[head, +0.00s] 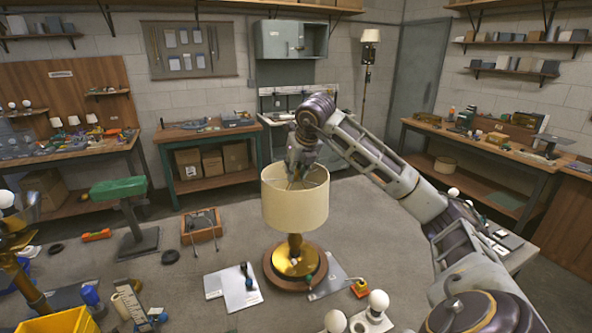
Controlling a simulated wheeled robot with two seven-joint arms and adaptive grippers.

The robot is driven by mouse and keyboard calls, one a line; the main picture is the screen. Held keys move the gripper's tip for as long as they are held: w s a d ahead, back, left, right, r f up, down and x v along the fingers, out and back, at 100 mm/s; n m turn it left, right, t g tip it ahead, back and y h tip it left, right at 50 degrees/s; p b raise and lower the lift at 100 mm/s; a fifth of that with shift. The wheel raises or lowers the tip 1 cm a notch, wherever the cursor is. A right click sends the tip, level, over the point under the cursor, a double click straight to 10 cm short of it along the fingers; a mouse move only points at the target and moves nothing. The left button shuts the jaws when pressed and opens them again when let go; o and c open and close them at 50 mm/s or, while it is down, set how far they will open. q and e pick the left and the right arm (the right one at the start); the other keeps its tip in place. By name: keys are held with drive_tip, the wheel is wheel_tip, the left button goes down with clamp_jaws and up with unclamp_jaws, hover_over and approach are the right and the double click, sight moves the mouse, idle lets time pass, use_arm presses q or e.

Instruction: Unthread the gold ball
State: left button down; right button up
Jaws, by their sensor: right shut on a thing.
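A lamp with a cream drum shade (295,205) and a brass base (295,257) stands upright on a round wooden turntable (290,282) on the workbench. My right arm reaches in from the right and bends down over the lamp. My right gripper (296,180) points down into the open top of the shade, at its centre. It is shut on the gold ball at the top of the lamp; the fingers and shade rim hide the ball itself. My left gripper is not in view.
Left of the lamp are a wooden tray (201,236) with tools and a green-topped stand (120,190). White sheets (240,296) lie in front. Loose bulbs (378,300) stand at the front right. A yellow bin (62,322) sits at the lower left.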

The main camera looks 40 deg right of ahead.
drive_tip(key=shift+o, duration=1)
clamp_jaws()
drive_tip(key=shift+n, duration=0.3)
drive_tip(key=shift+d+n+y+b, duration=0.15)
drive_tip(key=shift+n+y+b, duration=0.65)
drive_tip(key=shift+n, duration=0.3)
drive_tip(key=shift+n+y, duration=0.3)
drive_tip(key=shift+n, duration=0.5)
drive_tip(key=shift+n+y, duration=0.7)
drive_tip(key=shift+n, duration=0.6)
drive_tip(key=shift+n, duration=0.3)
